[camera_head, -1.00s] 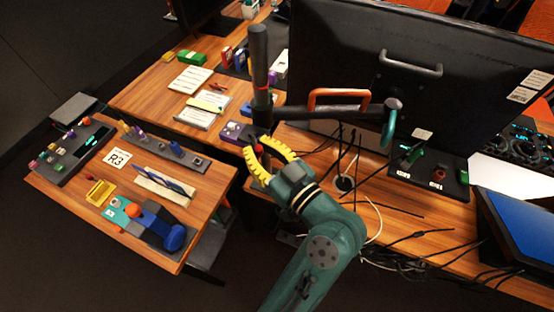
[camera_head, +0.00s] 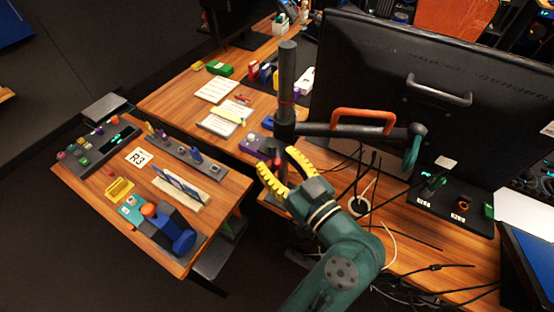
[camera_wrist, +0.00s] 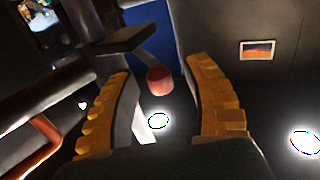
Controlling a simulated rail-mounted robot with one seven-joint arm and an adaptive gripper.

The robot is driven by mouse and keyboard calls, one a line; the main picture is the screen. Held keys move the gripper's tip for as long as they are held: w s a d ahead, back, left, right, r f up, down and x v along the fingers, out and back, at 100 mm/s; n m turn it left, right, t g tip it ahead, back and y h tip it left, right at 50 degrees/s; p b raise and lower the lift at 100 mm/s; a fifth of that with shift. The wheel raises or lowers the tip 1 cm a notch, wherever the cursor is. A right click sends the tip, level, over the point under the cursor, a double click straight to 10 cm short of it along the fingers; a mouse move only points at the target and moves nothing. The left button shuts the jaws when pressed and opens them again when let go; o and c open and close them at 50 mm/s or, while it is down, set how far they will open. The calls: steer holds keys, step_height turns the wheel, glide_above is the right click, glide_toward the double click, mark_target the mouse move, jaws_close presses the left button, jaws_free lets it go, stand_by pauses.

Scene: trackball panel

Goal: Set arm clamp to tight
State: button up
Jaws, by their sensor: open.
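A dark monitor-arm post (camera_head: 287,85) stands on the desk in the head view, with a horizontal arm (camera_head: 345,132) reaching right to the monitor. My gripper (camera_head: 278,160), with yellow fingers, is open beside the lower part of this post. In the wrist view, a red rounded knob on a dark stem (camera_wrist: 158,80) lies between the open fingers of my gripper (camera_wrist: 160,70); neither finger visibly touches it. It may belong to the arm clamp. In the head view the fingers and post partly hide that spot. I cannot read the clamp's setting.
A large black monitor (camera_head: 440,85) stands right of the post. An orange handle (camera_head: 363,122) and a teal handle (camera_head: 412,148) are on the arm. Loose cables (camera_head: 400,235) cover the desk on the right. A side table (camera_head: 222,192) at left holds several small devices.

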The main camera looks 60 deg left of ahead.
steer(key=d, duration=1.2)
